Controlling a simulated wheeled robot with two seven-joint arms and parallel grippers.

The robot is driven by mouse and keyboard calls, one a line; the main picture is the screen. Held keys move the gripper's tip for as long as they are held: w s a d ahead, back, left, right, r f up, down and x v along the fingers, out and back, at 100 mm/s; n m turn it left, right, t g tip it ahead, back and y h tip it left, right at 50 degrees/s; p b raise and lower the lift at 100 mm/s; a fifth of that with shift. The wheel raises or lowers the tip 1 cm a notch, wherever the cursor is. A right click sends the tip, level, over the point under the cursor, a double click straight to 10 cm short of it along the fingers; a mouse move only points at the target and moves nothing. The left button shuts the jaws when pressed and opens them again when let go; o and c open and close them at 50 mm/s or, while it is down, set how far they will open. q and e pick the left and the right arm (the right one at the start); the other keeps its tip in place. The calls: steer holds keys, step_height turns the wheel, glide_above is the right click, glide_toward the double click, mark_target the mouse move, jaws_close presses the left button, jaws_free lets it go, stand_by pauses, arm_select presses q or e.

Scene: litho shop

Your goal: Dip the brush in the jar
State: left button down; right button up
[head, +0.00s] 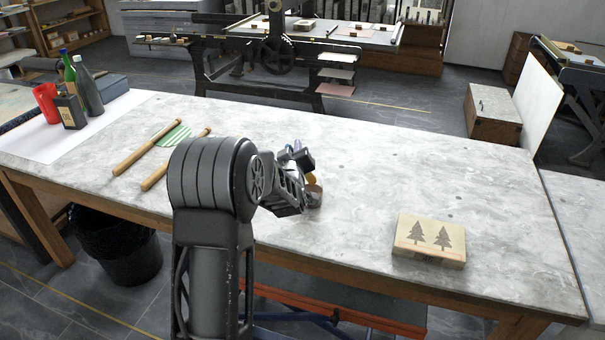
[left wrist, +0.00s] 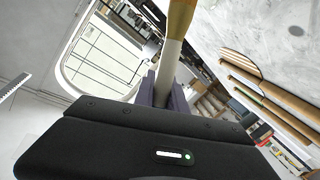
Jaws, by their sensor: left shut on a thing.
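My left gripper (head: 299,163) is over the middle of the stone-topped table, seen partly from behind its own arm. In the left wrist view its dark purple fingers (left wrist: 161,95) are shut on the brush (left wrist: 168,62), which has a pale shaft and an ochre part at the top of the picture. In the head view a small ochre piece, probably of the brush (head: 311,179), shows beside the fingers. Just below it is a small greyish jar (head: 315,195), partly hidden by the gripper. I cannot tell whether the brush is inside the jar. My right gripper is not in view.
A block with two printed trees (head: 430,240) lies at the right of the table (head: 380,180). Bottles (head: 88,92) and a red cup (head: 47,103) stand further left. The table's right part is mostly clear.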

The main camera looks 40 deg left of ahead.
arm_select(q)
steer(key=shift+r+p, duration=1.45)
steer(key=shift+r, duration=1.35)
step_height(320, 180, up, 4)
steer(key=shift+p, duration=1.05)
steer(key=shift+r, duration=0.1)
